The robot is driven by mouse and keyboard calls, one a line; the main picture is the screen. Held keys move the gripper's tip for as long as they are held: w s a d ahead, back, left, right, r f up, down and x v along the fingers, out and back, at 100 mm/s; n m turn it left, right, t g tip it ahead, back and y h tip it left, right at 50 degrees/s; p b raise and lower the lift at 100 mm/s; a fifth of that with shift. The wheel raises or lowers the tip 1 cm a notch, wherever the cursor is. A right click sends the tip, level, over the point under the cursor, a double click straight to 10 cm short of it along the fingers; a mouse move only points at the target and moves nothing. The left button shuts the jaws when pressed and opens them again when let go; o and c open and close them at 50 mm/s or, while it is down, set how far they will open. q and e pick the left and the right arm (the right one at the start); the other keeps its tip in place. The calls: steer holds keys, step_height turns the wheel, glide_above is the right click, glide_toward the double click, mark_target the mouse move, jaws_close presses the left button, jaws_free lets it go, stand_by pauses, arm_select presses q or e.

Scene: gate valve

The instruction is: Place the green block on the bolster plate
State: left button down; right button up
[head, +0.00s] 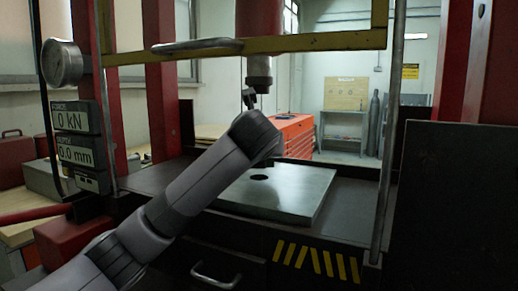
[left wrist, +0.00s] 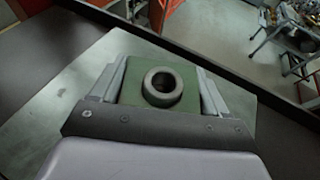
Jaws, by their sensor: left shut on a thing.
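The green block (left wrist: 136,76) is in the left wrist view, with a grey ring (left wrist: 150,92) around a dark hole on its upper face. My left gripper (left wrist: 160,78) is shut on the block, one finger on each side. The bolster plate (head: 295,192) is a grey steel slab with a dark round hole on the press bed. It also shows behind and below the block in the left wrist view (left wrist: 65,105). I cannot tell whether block and plate touch. In the head view my left arm hides the block and fingers. My right gripper is not in view.
The press ram (head: 259,72) hangs above the plate. A yellow crossbar (head: 330,41) and a thin upright rod (head: 390,130) frame the opening. Gauge readouts (head: 77,133) stand at the left. A dark panel (head: 455,200) stands at the right. The plate's right part is clear.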

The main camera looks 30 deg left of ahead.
arm_select(q)
steer(key=shift+f, duration=1.3)
steer(key=shift+c, duration=2.1)
jaws_free()
steer(key=shift+f, duration=0.35)
steer(key=o, duration=0.4)
steer(key=shift+s, duration=0.1)
steer(key=shift+r, duration=0.1)
